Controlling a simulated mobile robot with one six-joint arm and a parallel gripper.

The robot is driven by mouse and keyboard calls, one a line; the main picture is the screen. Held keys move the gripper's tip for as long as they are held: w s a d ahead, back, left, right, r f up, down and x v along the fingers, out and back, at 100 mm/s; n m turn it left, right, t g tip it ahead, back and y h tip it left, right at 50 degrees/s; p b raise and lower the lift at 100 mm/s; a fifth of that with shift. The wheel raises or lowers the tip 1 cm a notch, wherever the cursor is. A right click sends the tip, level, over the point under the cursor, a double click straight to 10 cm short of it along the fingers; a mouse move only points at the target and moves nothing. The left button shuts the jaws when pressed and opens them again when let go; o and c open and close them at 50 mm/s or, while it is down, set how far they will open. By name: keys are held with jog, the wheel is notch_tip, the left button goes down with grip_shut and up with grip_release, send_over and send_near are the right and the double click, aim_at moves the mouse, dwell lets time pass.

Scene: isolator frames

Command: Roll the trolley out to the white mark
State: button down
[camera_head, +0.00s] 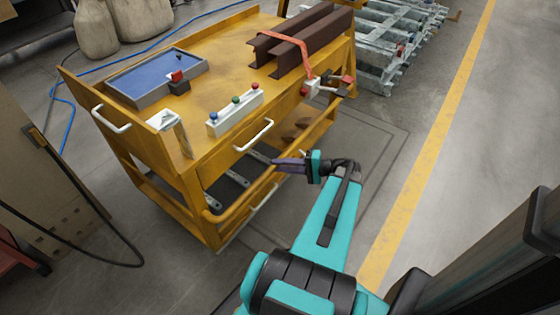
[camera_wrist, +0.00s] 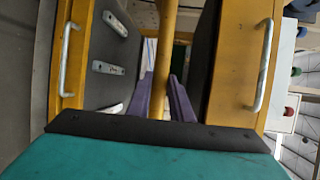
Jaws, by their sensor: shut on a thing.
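The yellow trolley (camera_head: 228,76) stands at the left and middle of the head view, with drawers, silver handles and a lower shelf. A yellow rail (camera_head: 243,206) runs along its near side below the drawers. My gripper (camera_head: 289,164) reaches this side, and its purple fingers are shut on the rail. In the wrist view the yellow bar (camera_wrist: 163,66) passes between the two fingers (camera_wrist: 160,97). The fingers hide part of the bar. I cannot make out a white mark on the floor in either view.
Steel beams (camera_head: 300,38), a blue-lined tray (camera_head: 158,78) and a button box (camera_head: 235,113) sit on the trolley. Metal frames (camera_head: 378,45) stand behind it. A cabinet (camera_head: 45,190) and a black cable are close at left.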

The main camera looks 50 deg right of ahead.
jog(key=shift+s+d+f, duration=0.15)
jog(key=shift+d+f, duration=0.05)
jog(key=shift+f, duration=0.1)
jog(key=shift+a, duration=0.15)
jog(key=c, duration=1.6)
grip_release()
jog(key=shift+f, duration=0.15)
jog(key=shift+r, duration=0.2)
jog(key=p+v, duration=0.3)
jog(key=v, duration=1)
jog(key=shift+s, duration=0.2)
